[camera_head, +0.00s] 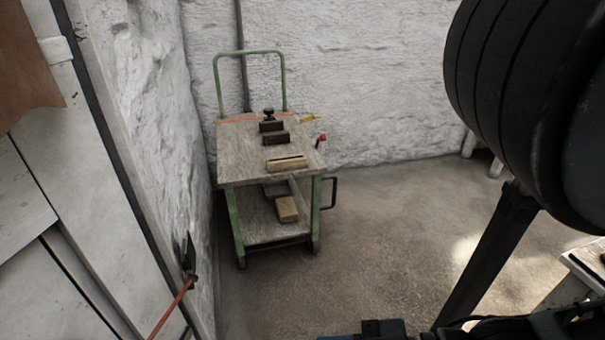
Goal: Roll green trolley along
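The green trolley (231,215) stands upright on the floor near the back left corner, close to the left wall. It has a green tube frame, a worn wooden top (239,158) and a lower wooden shelf (252,222). Its tall green push handle (250,52) rises at the far end, towards the back wall. A small black loop handle (335,194) sticks out on its right side. No fingers of my gripper can be made out, and nothing is seen touching the trolley.
Wooden blocks and tools (287,163) lie on the trolley's top; another block (287,209) is on its shelf. A red-handled tool (171,308) leans at the left wall. The concrete floor (385,235) right of and before the trolley is clear. Large black parts hide the right side.

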